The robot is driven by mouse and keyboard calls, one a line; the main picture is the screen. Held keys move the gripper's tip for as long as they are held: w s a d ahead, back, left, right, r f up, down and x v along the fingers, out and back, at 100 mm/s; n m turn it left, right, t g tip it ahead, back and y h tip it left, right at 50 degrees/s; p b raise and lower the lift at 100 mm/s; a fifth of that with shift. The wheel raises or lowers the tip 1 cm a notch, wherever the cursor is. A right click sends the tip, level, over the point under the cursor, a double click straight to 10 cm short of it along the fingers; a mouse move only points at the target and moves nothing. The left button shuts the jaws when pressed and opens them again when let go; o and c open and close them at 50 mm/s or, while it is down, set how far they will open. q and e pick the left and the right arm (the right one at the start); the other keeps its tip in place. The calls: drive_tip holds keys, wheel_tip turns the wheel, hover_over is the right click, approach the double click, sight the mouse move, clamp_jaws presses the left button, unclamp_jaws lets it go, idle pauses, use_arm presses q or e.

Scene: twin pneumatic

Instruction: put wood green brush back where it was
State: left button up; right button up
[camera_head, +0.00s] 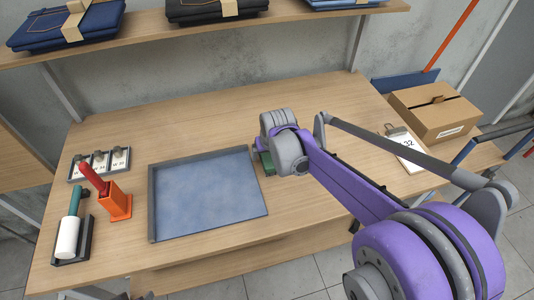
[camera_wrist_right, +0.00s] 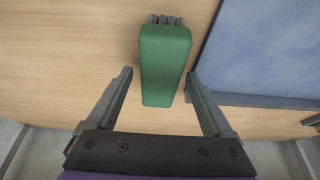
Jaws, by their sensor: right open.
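The green brush (camera_wrist_right: 165,62) lies on the wooden table in the right wrist view, a green block with grey parts at its far end. In the head view only a small green part (camera_head: 266,161) shows beside the tray's right edge; my right arm hides the rest. My right gripper (camera_wrist_right: 158,76) is open, its two fingers on either side of the brush with visible gaps; I cannot tell its height above it. My left gripper is not in view.
A blue-bottomed tray (camera_head: 152,207) lies left of the brush. Farther left stand an orange holder (camera_head: 116,204) with a red-handled tool, a white roller (camera_head: 68,238) in a dark tray, and labelled plates (camera_head: 100,163). A clipboard (camera_head: 408,150) and cardboard box (camera_head: 437,113) are at right.

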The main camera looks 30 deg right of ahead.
drive_tip(key=p+v, duration=0.1)
drive_tip(key=v, duration=0.9)
drive_tip(key=shift+s+r, duration=0.2)
drive_tip(key=shift+r, duration=0.15)
drive_tip(key=s+a+f+n, duration=0.1)
drive_tip(key=s+a+f, duration=0.2)
drive_tip(key=s, duration=0.3)
drive_tip(key=s+a+f+n, duration=0.1)
drive_tip(key=s+a+f, duration=0.2)
drive_tip(key=s, duration=0.3)
drive_tip(key=s+a+f+y, duration=0.1)
drive_tip(key=s+a+f, duration=0.2)
drive_tip(key=s, duration=0.3)
drive_tip(key=shift+a+f+n+t, duration=0.15)
drive_tip(key=shift+f+n+t, duration=0.25)
drive_tip(key=shift+f, duration=0.15)
drive_tip(key=shift+w, duration=0.1)
drive_tip(key=shift+w+r+p, duration=0.2)
drive_tip(key=shift+r+p, duration=0.7)
drive_tip(key=shift+r, duration=0.2)
drive_tip(key=shift+w, duration=0.15)
